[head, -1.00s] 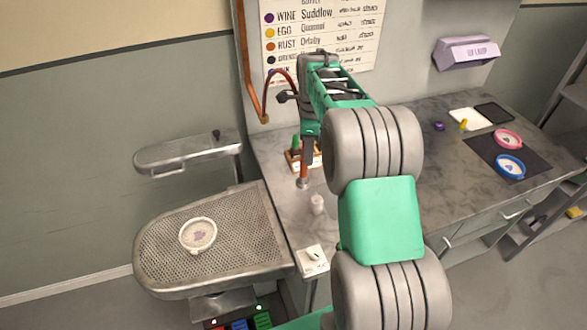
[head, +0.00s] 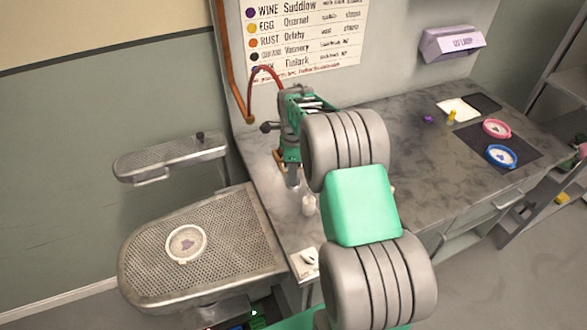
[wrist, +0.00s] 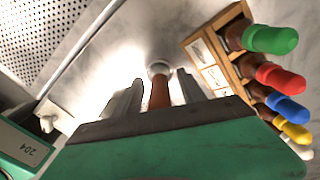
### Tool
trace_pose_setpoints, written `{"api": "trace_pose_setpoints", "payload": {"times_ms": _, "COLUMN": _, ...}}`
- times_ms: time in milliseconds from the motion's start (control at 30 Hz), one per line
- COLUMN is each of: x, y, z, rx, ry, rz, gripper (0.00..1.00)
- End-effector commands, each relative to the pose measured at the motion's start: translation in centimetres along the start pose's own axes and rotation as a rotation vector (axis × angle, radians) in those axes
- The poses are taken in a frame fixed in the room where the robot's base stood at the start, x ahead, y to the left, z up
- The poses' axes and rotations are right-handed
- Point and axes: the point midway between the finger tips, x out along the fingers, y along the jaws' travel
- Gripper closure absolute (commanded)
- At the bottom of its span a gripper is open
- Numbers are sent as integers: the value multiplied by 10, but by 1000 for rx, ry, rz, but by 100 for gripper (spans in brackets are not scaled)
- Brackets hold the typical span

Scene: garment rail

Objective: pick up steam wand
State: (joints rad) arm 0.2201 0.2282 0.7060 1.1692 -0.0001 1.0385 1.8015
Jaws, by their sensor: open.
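A brown shaft with a pale round end, which looks like the steam wand (wrist: 159,92), shows between the two fingers in the wrist view. My gripper (wrist: 158,90) is open, with a finger on each side of the shaft; I cannot tell whether either touches it. In the head view my gripper (head: 292,178) points down over the left end of the grey bench. A red hose (head: 264,72) curves from the wall pipe towards it. My arm and gripper hide most of the wand there.
A wooden rack (wrist: 222,50) with several coloured-topped items stands close to the right of my gripper in the wrist view. A perforated ironing board (head: 235,225) lies left. Pink (head: 497,129) and blue (head: 501,156) rings lie far right.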

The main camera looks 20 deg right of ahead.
Motion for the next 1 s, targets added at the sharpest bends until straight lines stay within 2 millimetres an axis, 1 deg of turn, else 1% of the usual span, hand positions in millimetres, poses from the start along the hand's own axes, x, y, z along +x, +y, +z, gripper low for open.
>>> {"api": "trace_pose_setpoints", "payload": {"times_ms": 167, "x": 0, "y": -1, "z": -1, "rx": 2, "ry": 0, "rz": -1, "gripper": 52}}
{"api": "trace_pose_setpoints", "payload": {"times_ms": 733, "x": 0, "y": -1, "z": -2, "rx": 3, "ry": 0, "rz": -1, "gripper": 99}}
{"api": "trace_pose_setpoints", "payload": {"times_ms": 1000, "x": 0, "y": -1, "z": -2, "rx": 3, "ry": 0, "rz": -1, "gripper": 100}}
